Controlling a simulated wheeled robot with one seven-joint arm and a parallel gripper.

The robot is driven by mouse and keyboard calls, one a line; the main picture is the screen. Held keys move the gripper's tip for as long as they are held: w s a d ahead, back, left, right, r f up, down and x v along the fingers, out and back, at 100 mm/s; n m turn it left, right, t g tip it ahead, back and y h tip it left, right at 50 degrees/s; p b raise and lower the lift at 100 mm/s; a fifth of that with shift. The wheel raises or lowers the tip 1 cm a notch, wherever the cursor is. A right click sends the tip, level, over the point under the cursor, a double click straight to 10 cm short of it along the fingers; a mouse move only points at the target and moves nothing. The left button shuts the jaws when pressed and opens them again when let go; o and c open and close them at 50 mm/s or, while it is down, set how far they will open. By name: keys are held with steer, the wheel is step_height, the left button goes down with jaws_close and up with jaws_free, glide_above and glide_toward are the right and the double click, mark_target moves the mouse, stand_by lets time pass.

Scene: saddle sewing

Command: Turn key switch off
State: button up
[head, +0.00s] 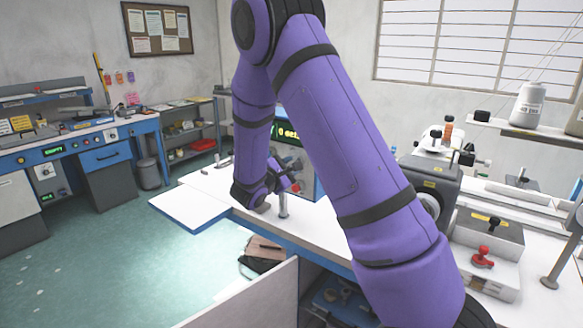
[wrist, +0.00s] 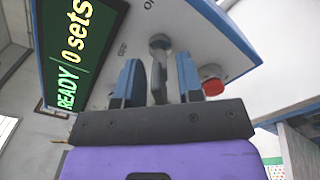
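The key switch (wrist: 159,44) is a grey key-like knob on the light face of a blue-edged control panel (wrist: 190,30). In the wrist view, the two fingers of my gripper (wrist: 160,82) stand on either side of the key's line, with a gap visible on each side. The gripper looks open and empty. I cannot tell how deep the fingertips reach past the key. "OFF"-like lettering near the key is too cut off to read surely. In the head view, my gripper (head: 284,184) is at the front of the control panel (head: 302,165); my arm hides much of the panel and the key.
A green-lettered display (wrist: 82,45) reads "READY | 0 sets". A red button (wrist: 212,82) sits just right of the right finger. In the head view, a grey post (head: 283,204) stands close below the gripper on the white table (head: 195,200). A sewing machine (head: 430,185) stands to the right.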

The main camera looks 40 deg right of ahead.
steer(key=shift+d, duration=0.35)
jaws_close()
